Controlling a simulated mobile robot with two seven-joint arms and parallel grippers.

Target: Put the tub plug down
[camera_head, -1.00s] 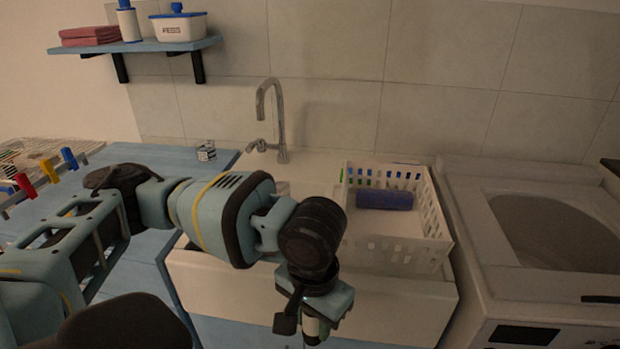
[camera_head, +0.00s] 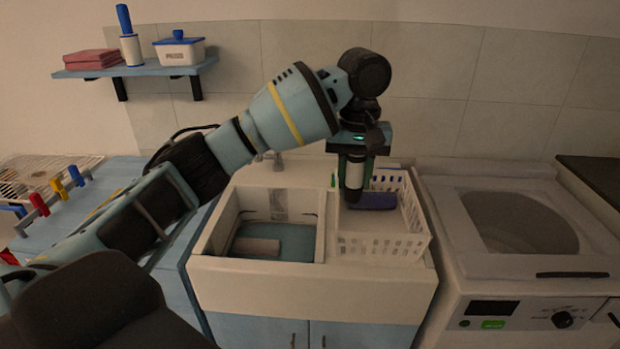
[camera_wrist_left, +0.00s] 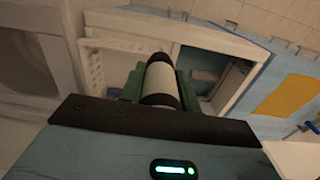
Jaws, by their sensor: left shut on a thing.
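My left gripper (camera_head: 354,170) is shut on a white cylinder with black ends (camera_head: 355,178), which I take to be the tub plug. It hangs roughly upright over the white basket, in front of the blue roll in the head view. In the left wrist view the cylinder (camera_wrist_left: 160,82) sits between the green fingers of my left gripper (camera_wrist_left: 159,78). Its lower end appears clear of the sink, though the exact height is hard to judge. The sink (camera_head: 300,290) has an open basin at left with a bluish bottom and a pale block (camera_head: 257,247) in it.
A white slotted basket (camera_head: 380,246) stands on the sink's right side, with a blue roll (camera_head: 376,201) inside. A top-loading washing machine (camera_head: 520,265) stands at right. A blue counter (camera_head: 110,180) with a drying rack is at left; a shelf (camera_head: 140,69) hangs above.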

